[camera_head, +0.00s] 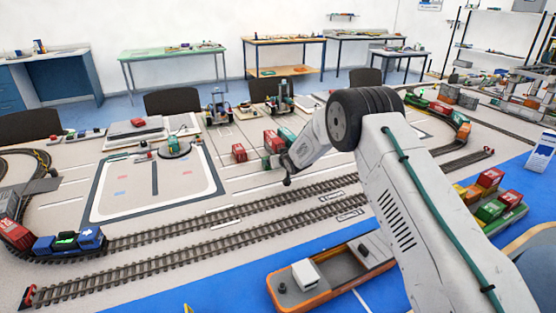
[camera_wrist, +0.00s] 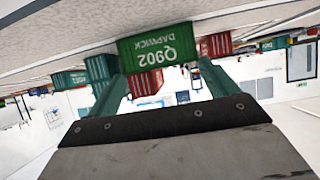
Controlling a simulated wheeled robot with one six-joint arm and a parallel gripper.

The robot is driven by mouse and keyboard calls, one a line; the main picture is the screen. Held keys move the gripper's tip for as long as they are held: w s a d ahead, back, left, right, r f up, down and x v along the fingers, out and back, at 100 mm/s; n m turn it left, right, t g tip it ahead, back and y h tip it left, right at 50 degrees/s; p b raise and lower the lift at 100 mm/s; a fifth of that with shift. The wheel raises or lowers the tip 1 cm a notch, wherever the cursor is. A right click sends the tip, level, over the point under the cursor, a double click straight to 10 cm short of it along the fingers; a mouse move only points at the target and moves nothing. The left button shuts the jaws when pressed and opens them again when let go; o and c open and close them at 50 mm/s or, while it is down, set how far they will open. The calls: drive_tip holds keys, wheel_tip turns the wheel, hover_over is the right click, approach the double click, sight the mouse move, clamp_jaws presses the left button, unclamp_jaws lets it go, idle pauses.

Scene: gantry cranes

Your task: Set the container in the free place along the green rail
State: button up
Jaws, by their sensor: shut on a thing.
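My gripper (camera_wrist: 162,68) is shut on a green container (camera_wrist: 158,46) marked "Q902 DARWICK", which shows upside down between the two teal fingers in the wrist view. In the head view my gripper (camera_head: 277,164) is low over the grey layout, left of my arm; the held container is small and partly hidden there. A red container (camera_head: 239,152) stands to its left, and another red container (camera_head: 272,141) is close behind it. A green rail and a free place along it cannot be made out clearly.
Two gantry cranes (camera_head: 216,107) (camera_head: 280,96) stand behind the containers. Railway tracks (camera_head: 240,219) run in front. An orange-hulled ship (camera_head: 325,275) lies on the blue area at the front. Loaded containers (camera_head: 490,209) stand at the right. The marked grey pad (camera_head: 140,185) at left is mostly bare.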

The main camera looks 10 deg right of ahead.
drive_tip(key=o, duration=1.1)
drive_tip(key=shift+o, duration=0.2)
drive_tip(key=shift+s+r, duration=0.1)
drive_tip(key=shift+r, duration=0.1)
drive_tip(key=s+d+r+m+g+h, duration=0.1)
drive_tip(key=s+d+r, duration=0.3)
drive_tip(key=s+r, duration=0.55)
drive_tip(key=s+d+r+g+h, duration=0.15)
drive_tip(key=s+d+r, duration=0.45)
drive_tip(key=s, duration=0.6)
drive_tip(key=s+d+r+m+g+h, duration=0.1)
drive_tip(key=s+d+r+g, duration=0.15)
drive_tip(key=s+r, duration=0.7)
drive_tip(key=s+d+r+g, duration=0.1)
drive_tip(key=s+d+g, duration=0.1)
drive_tip(key=s, duration=1.7)
drive_tip(key=s+d+r+m+g, duration=0.1)
drive_tip(key=s+d+g, duration=0.1)
drive_tip(key=s, duration=1.7)
drive_tip(key=shift+s+d+g, duration=0.15)
drive_tip(key=shift+s+g, duration=0.1)
drive_tip(key=shift+g, duration=0.65)
